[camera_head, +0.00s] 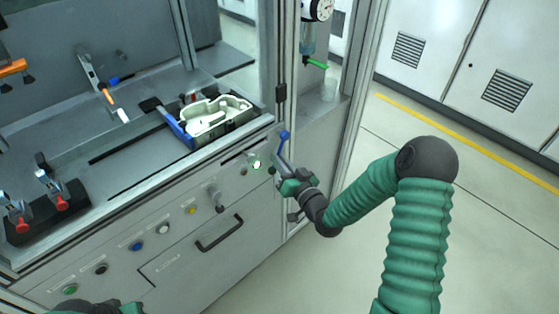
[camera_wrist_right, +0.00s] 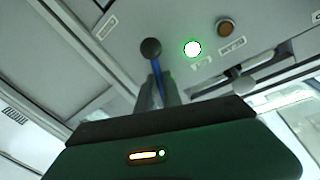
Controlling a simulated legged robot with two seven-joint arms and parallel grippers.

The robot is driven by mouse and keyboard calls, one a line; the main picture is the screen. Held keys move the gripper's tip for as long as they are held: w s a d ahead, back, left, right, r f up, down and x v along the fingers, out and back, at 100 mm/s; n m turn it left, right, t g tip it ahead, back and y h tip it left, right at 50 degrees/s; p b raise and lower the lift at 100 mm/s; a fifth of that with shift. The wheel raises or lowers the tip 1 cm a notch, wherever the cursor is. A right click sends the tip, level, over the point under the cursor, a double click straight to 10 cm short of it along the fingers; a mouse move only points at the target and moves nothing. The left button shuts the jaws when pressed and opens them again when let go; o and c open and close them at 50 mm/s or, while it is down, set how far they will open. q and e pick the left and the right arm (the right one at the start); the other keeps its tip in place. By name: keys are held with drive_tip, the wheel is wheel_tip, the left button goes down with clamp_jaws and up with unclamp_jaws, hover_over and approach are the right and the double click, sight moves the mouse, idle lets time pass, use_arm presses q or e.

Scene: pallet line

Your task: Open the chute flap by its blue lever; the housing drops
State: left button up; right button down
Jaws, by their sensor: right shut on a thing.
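The blue lever (camera_head: 285,136) stands at the right end of the station's front panel. My right gripper (camera_head: 280,153) is at it with its fingers shut on it. In the right wrist view, the fingers (camera_wrist_right: 160,92) close around the blue rod (camera_wrist_right: 157,70), and a dark round knob (camera_wrist_right: 151,48) sticks out beyond them. A pale housing (camera_head: 215,116) lies in a dark tray with a blue edge (camera_head: 178,128) on the station top. I cannot make out the chute flap. A dark and green part of my left arm shows at the bottom left; its fingers are out of the picture.
The front panel has several buttons, a lit lamp (camera_head: 256,164) and a drawer handle (camera_head: 219,234). A metal frame post (camera_head: 357,100) stands right of the lever. Red-handled clamps (camera_head: 58,192) sit at the left. Open floor (camera_head: 490,220) lies to the right.

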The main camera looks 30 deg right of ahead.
drive_tip(key=shift+d+f, duration=0.2)
idle(0.8)
drive_tip(key=shift+w+d+f+n+b, duration=0.2)
drive_tip(key=shift+d+n+b, duration=0.25)
drive_tip(key=shift+n+b, duration=0.5)
drive_tip(key=shift+w+d+f+n+t+y+b, duration=0.15)
drive_tip(key=shift+d+n+t+b, duration=0.1)
drive_tip(key=shift+d+n+b, duration=0.6)
drive_tip(key=shift+w+d+r+n+t+y+b, duration=0.15)
drive_tip(key=shift+d+n+b, duration=0.3)
drive_tip(key=shift+n+b, duration=0.75)
drive_tip(key=shift+w+d+f+n+t+y+b, duration=0.1)
drive_tip(key=shift+w+d+f+n+t+b, duration=0.15)
drive_tip(key=shift+d+n+b, duration=0.6)
drive_tip(key=shift+w+d+r+n+y+b, duration=0.1)
drive_tip(key=shift+d+r+n+y+b, duration=0.1)
drive_tip(key=shift+n+b, duration=0.35)
drive_tip(key=shift+d+r+n+y+b, duration=0.15)
drive_tip(key=shift+n+y+b, duration=0.05)
drive_tip(key=shift+n, duration=0.6)
drive_tip(key=shift+r, duration=0.1)
drive_tip(key=c, duration=1.5)
unclamp_jaws()
drive_tip(key=shift+d, duration=0.1)
